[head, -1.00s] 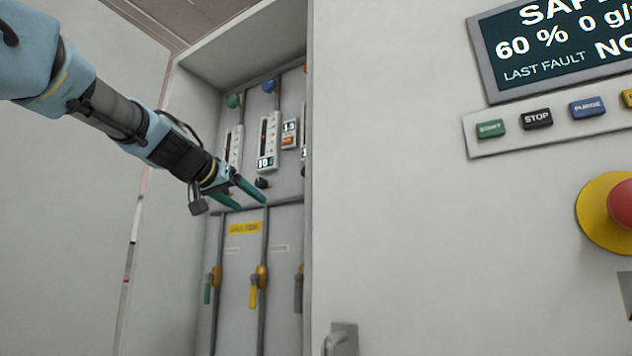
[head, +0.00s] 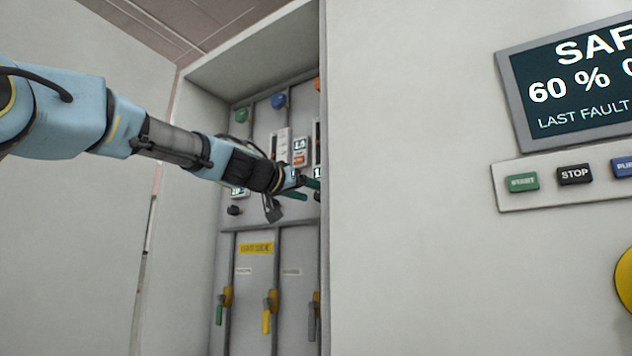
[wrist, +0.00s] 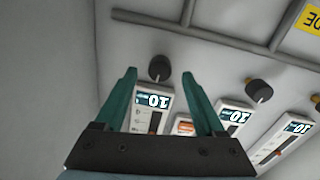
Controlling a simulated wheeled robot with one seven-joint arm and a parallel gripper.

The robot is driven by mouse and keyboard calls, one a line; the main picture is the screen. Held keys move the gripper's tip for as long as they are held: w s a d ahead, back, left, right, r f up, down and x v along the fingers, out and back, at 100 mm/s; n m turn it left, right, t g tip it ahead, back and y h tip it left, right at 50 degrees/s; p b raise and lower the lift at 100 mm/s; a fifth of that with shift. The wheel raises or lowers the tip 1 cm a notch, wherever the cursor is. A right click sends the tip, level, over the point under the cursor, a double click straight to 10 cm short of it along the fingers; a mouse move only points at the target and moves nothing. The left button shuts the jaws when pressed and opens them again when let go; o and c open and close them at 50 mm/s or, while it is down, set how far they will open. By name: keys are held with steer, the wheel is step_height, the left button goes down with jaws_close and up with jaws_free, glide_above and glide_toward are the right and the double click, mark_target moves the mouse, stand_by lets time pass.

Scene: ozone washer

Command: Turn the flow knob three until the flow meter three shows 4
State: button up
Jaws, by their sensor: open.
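In the wrist view, turned upside down, my gripper (wrist: 160,74) is open, its green fingers either side of a dark round knob (wrist: 159,67), flow knob three, with no clear contact. Flow meter three (wrist: 154,103), a white gauge, sits beside that knob; its display seems to read 10 or 1.0, the decimal point unclear. In the head view, my gripper (head: 312,190) reaches into the recess near its right edge; flow meter three (head: 317,135) shows only partly there, and knob three is hidden.
The wrist view shows a second knob (wrist: 259,90) and two more meters (wrist: 231,114) to the right. The cabinet's side wall (wrist: 45,80) is close on the left.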

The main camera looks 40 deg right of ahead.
steer(key=shift+p+x, duration=0.7)
steer(key=shift+x, duration=0.6)
jaws_close()
